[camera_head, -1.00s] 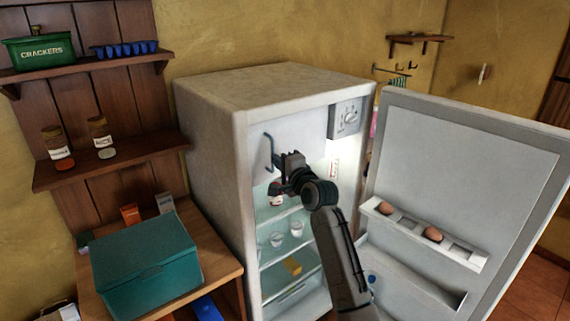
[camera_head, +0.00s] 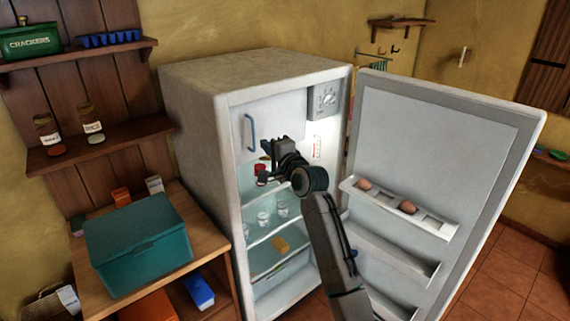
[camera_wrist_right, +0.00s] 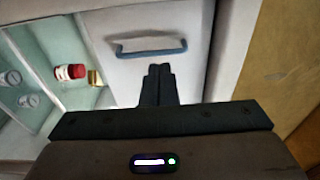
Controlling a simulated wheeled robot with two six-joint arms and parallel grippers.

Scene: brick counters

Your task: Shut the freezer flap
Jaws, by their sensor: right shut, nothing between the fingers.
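The white freezer flap (camera_head: 272,126) with its blue handle (camera_head: 250,132) sits at the top inside the open fridge (camera_head: 190,120). It looks nearly flush with the opening; I cannot tell whether it is fully shut. My right gripper (camera_head: 267,147) is shut and empty, in front of the flap, right of and below the handle. In the right wrist view, my shut fingers (camera_wrist_right: 159,72) point at the flap (camera_wrist_right: 125,75), near the blue handle (camera_wrist_right: 151,50); contact is unclear. My left gripper is not in view.
The fridge door (camera_head: 430,150) stands wide open at the right, with eggs on its rack. A red-capped jar (camera_head: 260,169) and several cups stand on the shelves below the flap. A teal box (camera_head: 138,245) is on the wooden table at the left.

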